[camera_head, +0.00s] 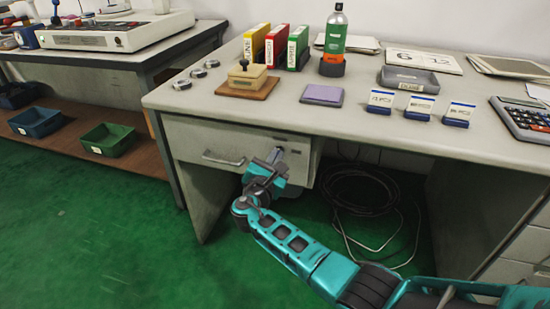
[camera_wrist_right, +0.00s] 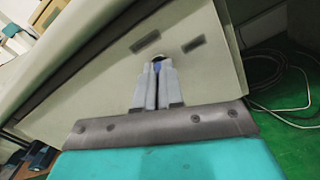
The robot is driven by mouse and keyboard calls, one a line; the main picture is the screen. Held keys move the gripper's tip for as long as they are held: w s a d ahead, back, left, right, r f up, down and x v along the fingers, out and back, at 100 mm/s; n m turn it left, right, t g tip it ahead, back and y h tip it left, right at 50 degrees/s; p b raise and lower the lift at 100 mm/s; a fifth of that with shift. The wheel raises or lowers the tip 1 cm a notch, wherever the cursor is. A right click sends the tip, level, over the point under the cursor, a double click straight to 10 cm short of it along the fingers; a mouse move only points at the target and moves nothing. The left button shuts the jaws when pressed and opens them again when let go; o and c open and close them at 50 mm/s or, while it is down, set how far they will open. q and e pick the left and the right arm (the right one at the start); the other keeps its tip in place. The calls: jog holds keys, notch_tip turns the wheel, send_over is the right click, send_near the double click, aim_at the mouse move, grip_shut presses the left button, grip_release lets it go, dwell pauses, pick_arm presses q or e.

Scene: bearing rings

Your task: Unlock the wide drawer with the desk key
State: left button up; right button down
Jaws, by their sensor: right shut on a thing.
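The wide drawer (camera_head: 205,138) is the pale drawer under the desk's left side, with a metal bar handle; it looks closed. My right gripper (camera_head: 277,154) is at the right part of its front. In the right wrist view the drawer front (camera_wrist_right: 105,75) fills the middle, and my right gripper (camera_wrist_right: 157,68) has its fingers together, pointing at it. A small dark and blue piece, seemingly the desk key (camera_wrist_right: 158,58), shows at the fingertips. The fingers hide most of it and the lock, so I cannot tell how far it is in or turned. My left gripper is out of view.
The desk top (camera_head: 235,115) holds a stamp on a wooden board (camera_head: 247,90), binders, a bottle (camera_head: 334,45), a purple pad (camera_head: 322,95) and a calculator (camera_head: 525,118). Coiled black cables (camera_head: 360,190) lie under the desk. Green floor is free at the front left.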

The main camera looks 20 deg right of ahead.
jog(key=shift+d+m, duration=0.15)
jog(key=shift+m, duration=6.55)
jog(key=c, duration=1.3)
grip_release()
jog(key=shift+f, duration=0.1)
jog(key=shift+o, duration=0.2)
jog(key=shift+s, duration=0.1)
